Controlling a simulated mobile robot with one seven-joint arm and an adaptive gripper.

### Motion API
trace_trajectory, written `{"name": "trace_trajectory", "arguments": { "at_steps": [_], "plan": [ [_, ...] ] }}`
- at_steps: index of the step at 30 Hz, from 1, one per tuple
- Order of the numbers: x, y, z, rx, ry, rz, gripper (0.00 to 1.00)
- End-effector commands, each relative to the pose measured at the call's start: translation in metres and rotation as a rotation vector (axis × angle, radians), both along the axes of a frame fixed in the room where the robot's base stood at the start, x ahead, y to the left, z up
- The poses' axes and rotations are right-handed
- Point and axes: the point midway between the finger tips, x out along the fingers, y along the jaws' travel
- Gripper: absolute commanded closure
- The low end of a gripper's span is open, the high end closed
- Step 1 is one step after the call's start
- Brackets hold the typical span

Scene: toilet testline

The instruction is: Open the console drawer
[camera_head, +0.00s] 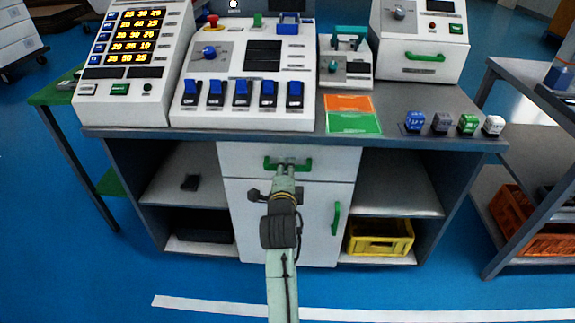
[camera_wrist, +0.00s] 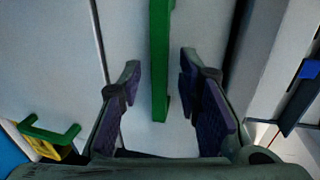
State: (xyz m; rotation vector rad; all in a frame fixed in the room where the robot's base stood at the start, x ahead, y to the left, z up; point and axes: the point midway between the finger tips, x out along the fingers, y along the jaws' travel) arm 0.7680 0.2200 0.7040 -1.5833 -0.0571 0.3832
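The white console drawer (camera_head: 335,158) sits under the worktop in the head view, and its front looks flush with the cabinet. Its green drawer handle (camera_head: 305,164) runs sideways across the front. My gripper (camera_head: 285,166) reaches up to the handle and hides its middle. In the wrist view the drawer handle (camera_wrist: 160,50) stands upright as a green bar between the two fingers of my gripper (camera_wrist: 159,68). The fingers are open, with a visible gap on each side of the bar. The drawer front (camera_wrist: 125,25) shows behind them.
Below the drawer is a white cabinet door (camera_head: 305,222) with a green door handle (camera_head: 336,218). Open shelves flank it; a yellow crate (camera_head: 380,246) stands on the right. The worktop (camera_head: 395,97) carries control panels and several small cubes. A side table (camera_head: 515,75) stands at right.

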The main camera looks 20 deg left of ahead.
Motion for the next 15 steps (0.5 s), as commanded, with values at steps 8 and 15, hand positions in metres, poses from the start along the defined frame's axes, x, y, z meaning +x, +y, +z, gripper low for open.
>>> {"name": "trace_trajectory", "arguments": {
  "at_steps": [8,15],
  "plan": [
    [0.022,0.006,-0.004,-0.001,0.000,0.000,0.69],
    [0.022,0.006,-0.005,-0.001,-0.001,0.000,0.69]
  ]
}}
